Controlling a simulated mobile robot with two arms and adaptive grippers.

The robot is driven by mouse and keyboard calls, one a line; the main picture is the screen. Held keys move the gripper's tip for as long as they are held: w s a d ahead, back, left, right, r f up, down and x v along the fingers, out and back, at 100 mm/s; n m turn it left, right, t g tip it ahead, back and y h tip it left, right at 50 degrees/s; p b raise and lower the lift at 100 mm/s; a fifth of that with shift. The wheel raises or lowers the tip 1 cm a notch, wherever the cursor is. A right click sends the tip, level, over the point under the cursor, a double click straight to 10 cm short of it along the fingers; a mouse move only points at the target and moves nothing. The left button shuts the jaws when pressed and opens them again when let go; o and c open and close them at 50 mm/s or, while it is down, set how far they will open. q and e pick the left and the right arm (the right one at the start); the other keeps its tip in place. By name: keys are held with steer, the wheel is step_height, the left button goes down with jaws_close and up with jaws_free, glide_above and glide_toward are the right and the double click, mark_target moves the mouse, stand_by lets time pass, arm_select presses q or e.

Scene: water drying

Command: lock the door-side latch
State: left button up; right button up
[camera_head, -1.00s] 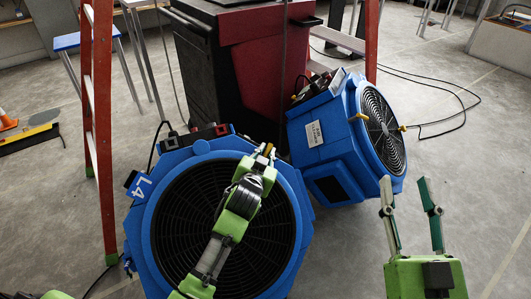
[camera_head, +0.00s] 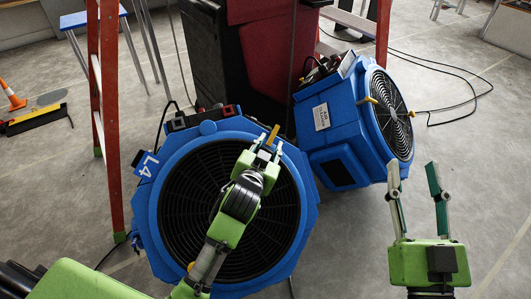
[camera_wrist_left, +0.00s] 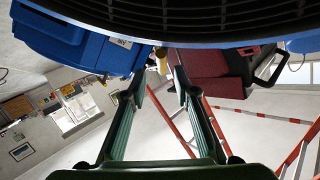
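A blue round fan (camera_head: 300,170) with a black grille and an "L4" label stands in front. A yellow latch (camera_head: 272,136) sits at its upper right rim; another yellow piece (camera_head: 192,266) shows at its lower rim. My left gripper (camera_head: 266,148) reaches over the grille, fingertips close to the upper latch. In the left wrist view, its fingers are apart, with the yellow latch (camera_wrist_left: 161,62) near the gap between the tips. I cannot tell whether they touch. My right gripper (camera_head: 412,168) is open and empty over the floor at right.
A second blue fan (camera_head: 340,125) with yellow latches (camera_head: 369,100) stands behind at right. A red ladder (camera_head: 108,110) rises at left, a dark red and black machine (camera_head: 265,55) behind. Black cables (camera_head: 460,75) lie at back right.

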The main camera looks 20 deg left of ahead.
arm_select(q)
steer(key=v, duration=0.5)
steer(key=shift+s, duration=0.2)
steer(key=shift+f, duration=0.1)
